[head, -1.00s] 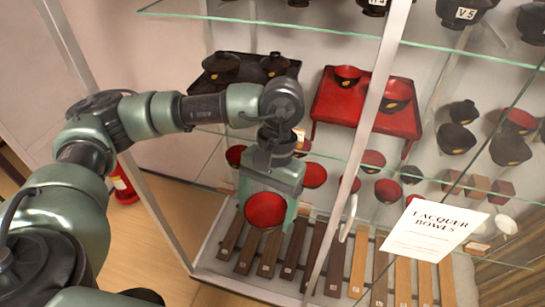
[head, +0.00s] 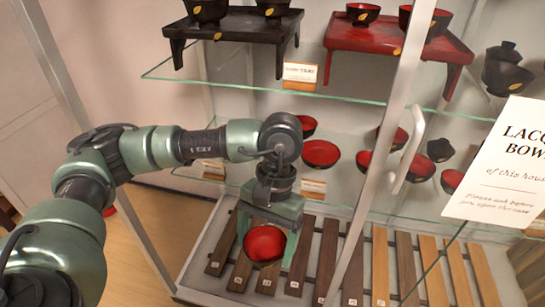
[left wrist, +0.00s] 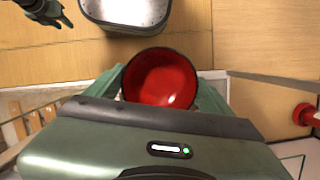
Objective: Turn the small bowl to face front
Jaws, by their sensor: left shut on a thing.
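A small bowl (head: 265,243), red inside with a dark rim, is held between the fingers of my left gripper (head: 267,249). In the head view its open side faces the camera. The bowl also shows in the left wrist view (left wrist: 160,78), between the two green fingers, with its red inside toward that camera. The gripper points down in front of the cabinet's lower part, over the wooden slats. The bowl's outside is mostly hidden. A dark green and black part of mine, perhaps the right gripper (left wrist: 45,10), shows at the top left of the left wrist view.
A glass shelf (head: 330,97) carries a black stand (head: 235,27) and a red stand (head: 400,45) with bowls. More red bowls (head: 320,154) sit on the lower glass. A cabinet post (head: 385,120) with a handle (head: 412,150) and a sign (head: 505,165) stand to the right.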

